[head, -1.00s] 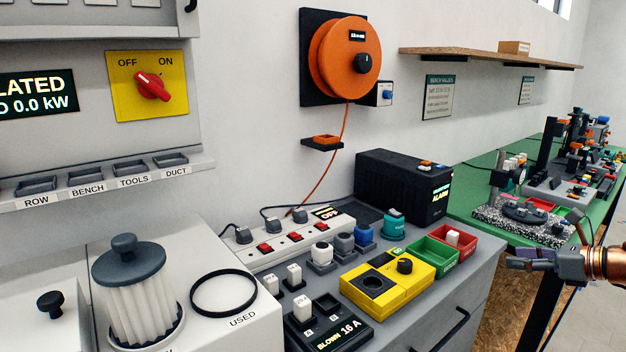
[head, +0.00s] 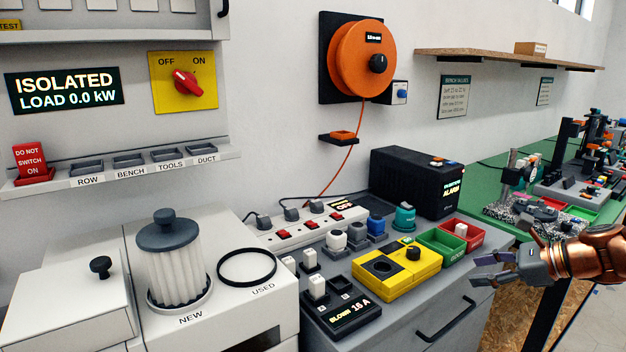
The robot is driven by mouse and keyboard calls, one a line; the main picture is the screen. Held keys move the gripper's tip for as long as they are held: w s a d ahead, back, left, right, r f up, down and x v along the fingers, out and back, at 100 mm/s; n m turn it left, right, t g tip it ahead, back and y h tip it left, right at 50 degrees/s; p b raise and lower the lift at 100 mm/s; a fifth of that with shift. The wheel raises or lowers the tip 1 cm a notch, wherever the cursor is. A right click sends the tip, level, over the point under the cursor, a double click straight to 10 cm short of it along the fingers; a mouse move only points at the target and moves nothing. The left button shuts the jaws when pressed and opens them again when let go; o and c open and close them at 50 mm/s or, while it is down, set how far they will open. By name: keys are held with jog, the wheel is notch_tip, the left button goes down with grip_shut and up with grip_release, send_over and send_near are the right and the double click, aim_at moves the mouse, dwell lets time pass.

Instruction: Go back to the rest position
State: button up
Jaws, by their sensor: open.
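My gripper (head: 484,271) is at the right of the head view, in front of the grey cabinet and its bench top. Its grey fingers point left and stand apart. Nothing shows between them. My copper-coloured wrist (head: 590,255) runs off the right edge. The gripper appears clear of the red bin (head: 466,236) and green bin (head: 440,250), which lie behind it to the left. The rest of my arm is out of view.
A yellow tester (head: 400,270), a black fuse block (head: 340,310) and a power strip (head: 308,228) crowd the grey bench. A pleated filter (head: 178,270) stands on the left unit. A drawer handle (head: 446,318) projects below my gripper. A green bench (head: 510,170) lies behind.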

jog(key=s+a+f+n+g+h, duration=0.1)
jog(key=s+a+f+n+g, duration=0.1)
jog(key=s+a+n, duration=0.35)
jog(key=s+a+f+n+g, duration=0.2)
jog(key=s+a+n+g, duration=0.1)
jog(key=a, duration=0.6)
jog(key=s+a+f+n+g+h, duration=0.1)
jog(key=s+a+n+g, duration=0.1)
jog(key=s+a+n, duration=0.35)
jog(key=s+f+n+g+h, duration=0.25)
jog(key=s+f+n, duration=0.2)
jog(key=s, duration=0.55)
jog(key=s+f+n+g+h, duration=0.1)
jog(key=s+f+n+h, duration=0.3)
jog(key=s, duration=0.5)
notch_tip(320, 180, up, 16)
jog(key=n+p, duration=0.1)
jog(key=p, duration=1.3)
jog(key=shift+w+a+t, duration=0.3)
jog(key=shift+t, duration=0.05)
